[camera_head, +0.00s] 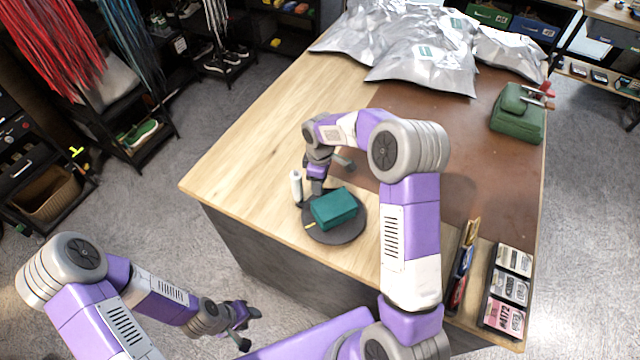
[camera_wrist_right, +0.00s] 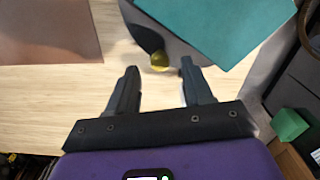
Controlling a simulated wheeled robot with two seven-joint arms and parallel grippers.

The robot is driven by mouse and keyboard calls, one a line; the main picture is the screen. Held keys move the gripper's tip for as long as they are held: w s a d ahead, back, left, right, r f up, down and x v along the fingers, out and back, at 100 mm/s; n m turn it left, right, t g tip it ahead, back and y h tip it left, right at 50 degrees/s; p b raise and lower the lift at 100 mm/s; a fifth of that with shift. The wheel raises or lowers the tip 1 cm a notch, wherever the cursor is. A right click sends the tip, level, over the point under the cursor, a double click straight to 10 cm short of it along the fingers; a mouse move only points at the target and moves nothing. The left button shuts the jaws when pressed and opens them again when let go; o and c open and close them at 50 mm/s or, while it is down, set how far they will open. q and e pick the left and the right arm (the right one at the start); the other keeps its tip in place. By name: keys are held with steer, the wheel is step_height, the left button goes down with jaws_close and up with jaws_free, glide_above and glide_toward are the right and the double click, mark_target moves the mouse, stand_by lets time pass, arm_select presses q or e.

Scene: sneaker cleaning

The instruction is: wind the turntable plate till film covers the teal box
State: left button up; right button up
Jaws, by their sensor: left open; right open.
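The teal box (camera_head: 334,208) sits on the dark round turntable plate (camera_head: 345,238). Its sides look bare, with no film that I can make out. A white upright cylinder (camera_head: 296,186), perhaps the film roll, stands beside the plate's left edge. My left gripper (camera_head: 240,328) is open and empty, off the table's front.
Silver bags (camera_head: 425,65) lie at the table's back. A green case (camera_head: 517,115) stands at the right edge. The wooden top left of the plate is clear.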

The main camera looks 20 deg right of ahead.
step_height(320, 180, up, 5)
steer(key=shift+r, duration=0.1)
steer(key=shift+c, duration=0.5)
